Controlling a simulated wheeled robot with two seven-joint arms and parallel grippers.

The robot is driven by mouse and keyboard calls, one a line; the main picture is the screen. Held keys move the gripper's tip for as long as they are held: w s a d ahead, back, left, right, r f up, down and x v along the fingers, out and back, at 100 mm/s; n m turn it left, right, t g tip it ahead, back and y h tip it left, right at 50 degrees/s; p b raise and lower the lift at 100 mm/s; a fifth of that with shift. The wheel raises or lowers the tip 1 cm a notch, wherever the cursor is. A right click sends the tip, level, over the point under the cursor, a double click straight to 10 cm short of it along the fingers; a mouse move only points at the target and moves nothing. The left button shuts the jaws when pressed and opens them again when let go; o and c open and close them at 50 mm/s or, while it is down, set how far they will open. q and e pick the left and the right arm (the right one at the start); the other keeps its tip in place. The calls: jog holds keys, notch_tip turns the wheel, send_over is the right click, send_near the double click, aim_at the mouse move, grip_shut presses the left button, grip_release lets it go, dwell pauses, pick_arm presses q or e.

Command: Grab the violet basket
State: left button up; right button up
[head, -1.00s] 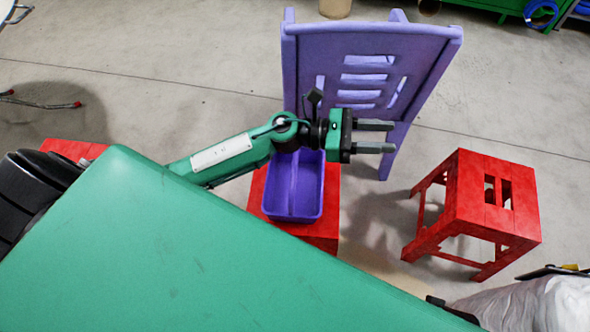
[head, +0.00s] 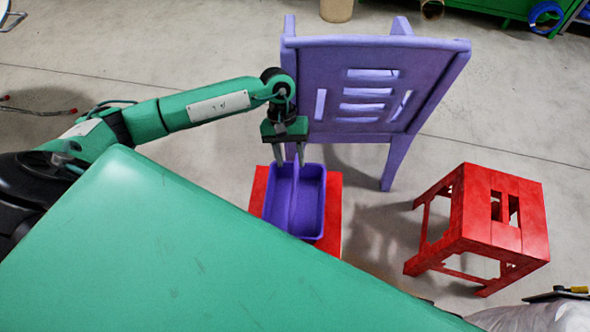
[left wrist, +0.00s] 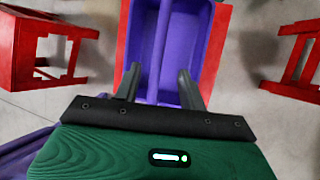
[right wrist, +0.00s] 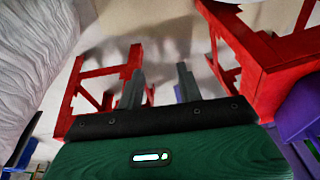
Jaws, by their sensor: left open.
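The violet basket (head: 312,207) sits on a red stool (head: 332,228), with a bar running along its middle. My left gripper (head: 290,160) points down over the basket's far edge, fingers apart and nothing between them. In the left wrist view the basket (left wrist: 183,45) lies beyond and between the open fingertips (left wrist: 159,78), with its middle bar left of centre. I cannot tell the exact height gap. My right gripper (right wrist: 159,80) is outside the head view; its wrist view shows its fingers apart and empty.
A violet chair (head: 350,62) stands just behind the basket and close to my left gripper. Another red stool (head: 480,210) stands to the right. A large green surface (head: 200,260) fills the front. Bare floor lies between the stools.

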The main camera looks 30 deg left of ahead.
aim_at(295, 179)
pick_arm(q)
jog(key=x, duration=0.5)
jog(key=shift+s+d+f, duration=0.1)
jog(key=shift+d+f, duration=0.05)
jog(key=shift+f, duration=0.1)
jog(key=p+x, duration=0.1)
jog(key=x, duration=0.3)
jog(key=shift+d+f, duration=0.15)
jog(key=shift+f, duration=0.25)
grip_shut()
pick_arm(e)
jog(key=shift+s+f, duration=0.15)
jog(key=shift+f, duration=0.8)
